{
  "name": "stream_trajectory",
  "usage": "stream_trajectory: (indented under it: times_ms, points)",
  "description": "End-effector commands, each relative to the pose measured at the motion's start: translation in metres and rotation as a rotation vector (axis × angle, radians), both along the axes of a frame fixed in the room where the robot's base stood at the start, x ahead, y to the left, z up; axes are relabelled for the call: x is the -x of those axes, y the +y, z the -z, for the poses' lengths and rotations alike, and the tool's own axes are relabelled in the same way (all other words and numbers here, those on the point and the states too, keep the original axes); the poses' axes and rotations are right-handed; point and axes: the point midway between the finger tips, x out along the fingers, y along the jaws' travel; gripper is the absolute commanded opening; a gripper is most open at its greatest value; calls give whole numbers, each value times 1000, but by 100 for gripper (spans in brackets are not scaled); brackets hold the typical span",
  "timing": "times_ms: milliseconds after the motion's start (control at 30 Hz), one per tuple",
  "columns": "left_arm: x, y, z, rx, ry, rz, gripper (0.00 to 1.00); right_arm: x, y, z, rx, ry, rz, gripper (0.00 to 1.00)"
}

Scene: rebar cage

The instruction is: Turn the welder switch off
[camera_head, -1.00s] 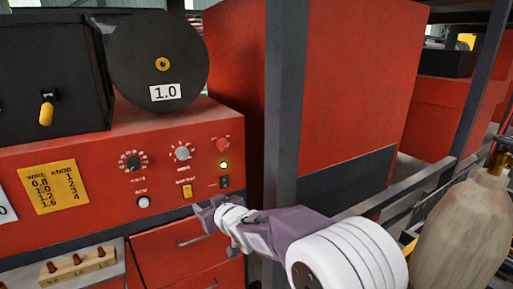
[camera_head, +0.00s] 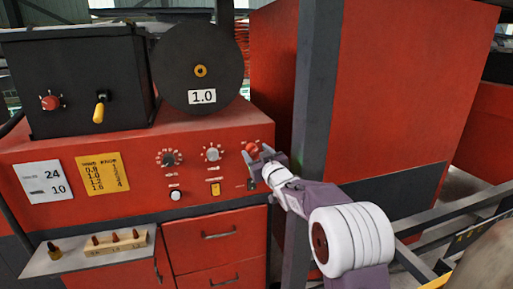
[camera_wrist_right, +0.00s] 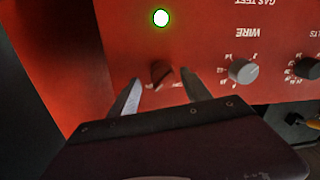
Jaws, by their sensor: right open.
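The welder switch, a red rotary knob (camera_head: 250,149), is at the right end of the welder's red front panel (camera_head: 130,190). In the right wrist view, which shows the panel upside down, the knob (camera_wrist_right: 162,73) looks dark red. A lit green lamp (camera_wrist_right: 161,18) is beside it; my gripper hides this lamp in the head view. My right gripper (camera_head: 260,162) is open in front of the panel. In the wrist view its fingers (camera_wrist_right: 159,82) lie on either side of the knob; contact cannot be told. My left gripper is not in view.
The wire knob (camera_head: 212,153) and volts knob (camera_head: 168,158) are left of the switch. A grey post (camera_head: 318,90) stands close to the right of my gripper. A shelf (camera_head: 80,258) with a wooden block (camera_head: 115,244) and drawers (camera_head: 215,236) are below.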

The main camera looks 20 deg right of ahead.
Motion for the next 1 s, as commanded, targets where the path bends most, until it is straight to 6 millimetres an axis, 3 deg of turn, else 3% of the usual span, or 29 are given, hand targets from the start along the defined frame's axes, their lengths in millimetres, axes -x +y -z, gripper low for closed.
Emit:
stream_trajectory:
  times_ms: [300,500,767,1000]
  points:
    - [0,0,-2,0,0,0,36,-5,1,1,0,0,-1,54]
    - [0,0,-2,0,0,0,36,-5,0,1,0,0,0,0]
    - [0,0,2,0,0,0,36,-5,1,2,22,-1,0,0]
    - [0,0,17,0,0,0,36,-5,1,3,146,-8,0,0]
